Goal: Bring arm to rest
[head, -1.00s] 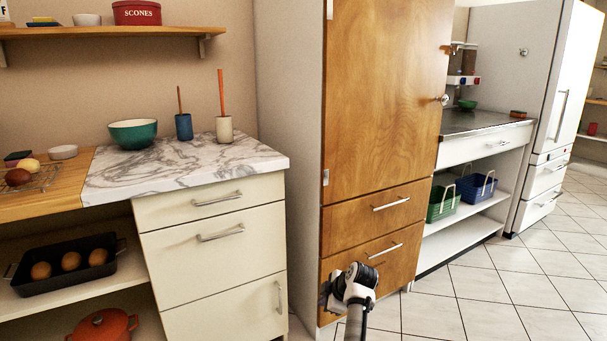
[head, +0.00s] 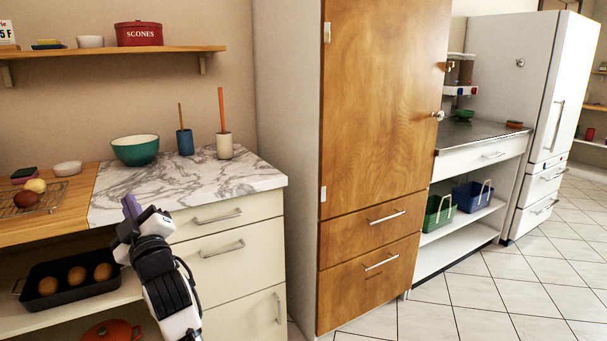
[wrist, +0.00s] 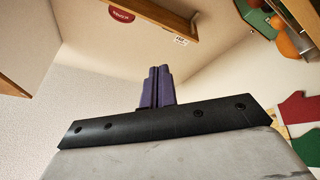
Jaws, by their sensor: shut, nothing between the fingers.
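My gripper (head: 131,207) is in the lower left of the head view, in front of the cream drawer cabinet (head: 235,262) and the left end of the marble worktop (head: 190,190). Its purple fingers point up and left. In the wrist view my gripper (wrist: 157,88) has its two purple fingers side by side and together, with nothing between them. The wrist view looks up past the fingers towards the wall and the shelf. My gripper looks apart from the cabinet, though the exact gap cannot be told.
A black tray (head: 40,298) with several eggs or rolls sits on the lower shelf left of my gripper. A red-orange pot (head: 112,331) is below. A teal bowl (head: 135,152) stands on the worktop. The tiled floor (head: 470,300) at the right is clear.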

